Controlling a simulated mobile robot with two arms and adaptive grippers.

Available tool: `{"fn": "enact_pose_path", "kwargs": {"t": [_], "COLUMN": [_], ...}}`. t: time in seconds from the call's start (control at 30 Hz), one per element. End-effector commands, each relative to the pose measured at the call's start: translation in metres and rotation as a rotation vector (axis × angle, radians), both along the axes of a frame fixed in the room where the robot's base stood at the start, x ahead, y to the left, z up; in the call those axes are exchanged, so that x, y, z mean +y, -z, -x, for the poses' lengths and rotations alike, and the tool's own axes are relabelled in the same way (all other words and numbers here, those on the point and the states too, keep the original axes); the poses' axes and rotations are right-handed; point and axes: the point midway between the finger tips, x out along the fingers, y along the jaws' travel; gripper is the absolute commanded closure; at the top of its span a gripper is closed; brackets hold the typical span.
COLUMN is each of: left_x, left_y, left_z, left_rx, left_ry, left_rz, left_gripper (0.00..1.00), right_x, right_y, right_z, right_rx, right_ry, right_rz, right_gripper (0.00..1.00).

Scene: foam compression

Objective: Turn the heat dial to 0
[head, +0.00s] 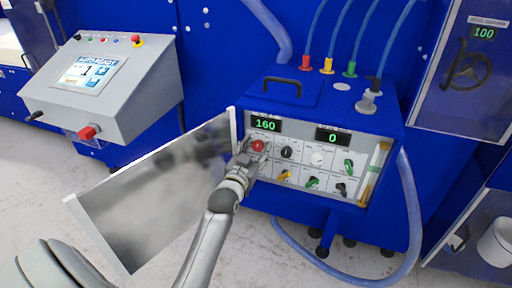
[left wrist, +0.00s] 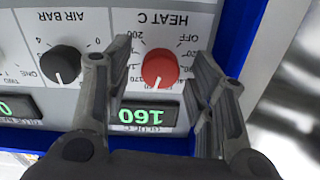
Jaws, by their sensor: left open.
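The red heat dial (head: 258,146) sits at the upper left of the grey control panel on the blue machine. In the left wrist view the panel appears upside down, with the red dial (left wrist: 160,68) under the label "HEAT C" and a scale that includes "OFF" and "200". The green heat display (head: 265,125) reads 160 and also shows in the left wrist view (left wrist: 148,115). My left gripper (head: 248,160) is open at the panel. In the left wrist view its fingers (left wrist: 158,62) are on either side of the red dial, with visible gaps. My right gripper is not in view.
A black air dial (left wrist: 59,65) is close beside one finger; several other knobs fill the panel. An open grey door (head: 160,195) stands left of my arm. A second display (head: 332,136) reads 0. A touchscreen console (head: 115,80) stands at left.

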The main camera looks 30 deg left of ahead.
Motion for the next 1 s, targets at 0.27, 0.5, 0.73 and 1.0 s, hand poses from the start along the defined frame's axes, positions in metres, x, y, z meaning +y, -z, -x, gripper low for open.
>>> {"fn": "enact_pose_path", "kwargs": {"t": [0.27, 0.5, 0.73, 1.0], "left_x": [0.0005, 0.0006, 0.0005, 0.0007], "left_y": [-0.0001, -0.0001, -0.0001, -0.0010], "left_z": [-0.0027, -0.0024, -0.0023, -0.0024], "left_rx": [0.000, 0.000, 0.000, -0.013], "left_ry": [0.000, 0.000, 0.000, 0.000], "left_rz": [0.000, 0.000, 0.001, 0.053], "left_gripper": [0.49, 0.75, 0.94, 0.94], "right_x": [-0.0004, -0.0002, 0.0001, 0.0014], "right_y": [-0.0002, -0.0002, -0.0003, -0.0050], "right_z": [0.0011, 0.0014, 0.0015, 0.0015], "right_rx": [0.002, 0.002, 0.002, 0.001], "right_ry": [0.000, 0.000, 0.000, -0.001], "right_rz": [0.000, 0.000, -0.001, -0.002], "right_gripper": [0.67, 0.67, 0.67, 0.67]}}
